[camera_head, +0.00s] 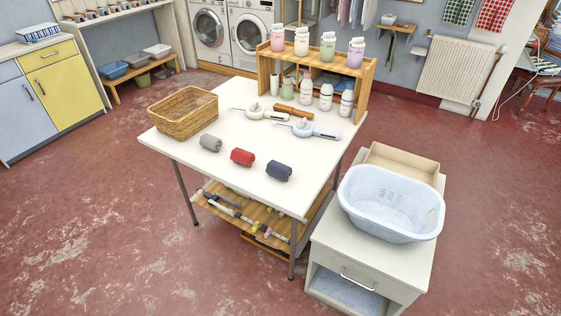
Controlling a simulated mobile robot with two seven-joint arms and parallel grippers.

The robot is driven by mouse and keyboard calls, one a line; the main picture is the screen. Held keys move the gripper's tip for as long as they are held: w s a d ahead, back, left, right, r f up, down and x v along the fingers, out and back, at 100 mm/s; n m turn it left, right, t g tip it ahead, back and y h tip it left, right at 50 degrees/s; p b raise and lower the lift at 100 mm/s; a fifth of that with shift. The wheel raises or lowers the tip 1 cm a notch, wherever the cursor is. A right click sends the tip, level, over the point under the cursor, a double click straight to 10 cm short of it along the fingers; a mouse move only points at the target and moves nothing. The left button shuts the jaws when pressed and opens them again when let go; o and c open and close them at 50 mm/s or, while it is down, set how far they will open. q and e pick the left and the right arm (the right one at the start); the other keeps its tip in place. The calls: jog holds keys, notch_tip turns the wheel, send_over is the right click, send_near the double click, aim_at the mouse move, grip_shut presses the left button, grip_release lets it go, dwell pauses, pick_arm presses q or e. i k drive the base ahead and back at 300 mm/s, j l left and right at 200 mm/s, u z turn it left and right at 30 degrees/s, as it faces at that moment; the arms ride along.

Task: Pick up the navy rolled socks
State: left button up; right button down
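The navy rolled socks (279,171) lie on the white table (215,165) near its front right edge. They are a short dark blue roll. A red roll (242,157) lies to their left, apart from them, and a grey roll (211,143) lies farther left. The three form a loose slanting row. Neither of my grippers shows in the head view.
A wicker basket (183,112) stands at the table's left end. Two handled tools (262,114) (308,131) and a wooden rack (316,64) with several bottles are at the back. A pale laundry tub (391,203) sits on a white cabinet (341,249) at right.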

aim_at(278, 169)
jog(key=i+l+z, duration=0.1)
jog(key=i+l, duration=0.35)
jog(key=i+l+z, duration=0.15)
jog(key=i+l, duration=0.3)
jog(key=i, duration=0.2)
